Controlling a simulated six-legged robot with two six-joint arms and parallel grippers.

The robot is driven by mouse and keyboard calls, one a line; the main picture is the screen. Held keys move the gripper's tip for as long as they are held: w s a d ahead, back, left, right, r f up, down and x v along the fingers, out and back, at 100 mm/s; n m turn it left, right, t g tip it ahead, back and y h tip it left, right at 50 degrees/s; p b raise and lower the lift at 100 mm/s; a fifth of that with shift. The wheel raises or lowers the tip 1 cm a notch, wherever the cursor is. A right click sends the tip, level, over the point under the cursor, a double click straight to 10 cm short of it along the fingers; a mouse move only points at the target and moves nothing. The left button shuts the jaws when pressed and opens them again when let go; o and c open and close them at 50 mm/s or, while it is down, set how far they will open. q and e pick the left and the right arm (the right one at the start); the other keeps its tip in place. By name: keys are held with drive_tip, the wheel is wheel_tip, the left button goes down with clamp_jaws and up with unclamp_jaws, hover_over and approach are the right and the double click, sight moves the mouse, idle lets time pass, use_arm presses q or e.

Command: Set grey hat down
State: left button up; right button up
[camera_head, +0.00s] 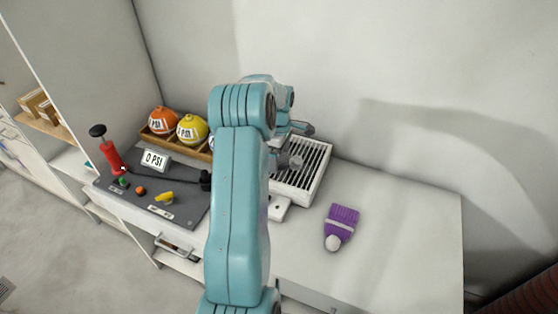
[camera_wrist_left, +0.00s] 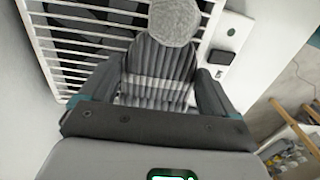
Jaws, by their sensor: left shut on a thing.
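My left gripper (camera_wrist_left: 160,72) is shut on the grey hat (camera_wrist_left: 158,62), a ribbed knit hat with a round pompom at its far end. In the left wrist view the hat lies between the two fingers, over a white rack with dark slats (camera_wrist_left: 62,45). I cannot tell whether the hat touches the rack. My right gripper is not in view.
A purple hat (camera_head: 341,222) lies on the white counter (camera_head: 405,225) right of my arm; the counter around it is clear. At left are a dark panel (camera_head: 185,205) with a red pump (camera_head: 111,157), and a wooden tray holding orange (camera_head: 163,120) and yellow (camera_head: 191,130) balls.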

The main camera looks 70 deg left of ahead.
sight(279, 158)
use_arm(q)
drive_tip(key=shift+f, duration=1.35)
drive_tip(key=shift+f, duration=0.1)
drive_tip(key=o, duration=0.8)
drive_tip(key=shift+f, duration=0.1)
wheel_tip(279, 158, up, 12)
drive_tip(key=shift+r, duration=0.25)
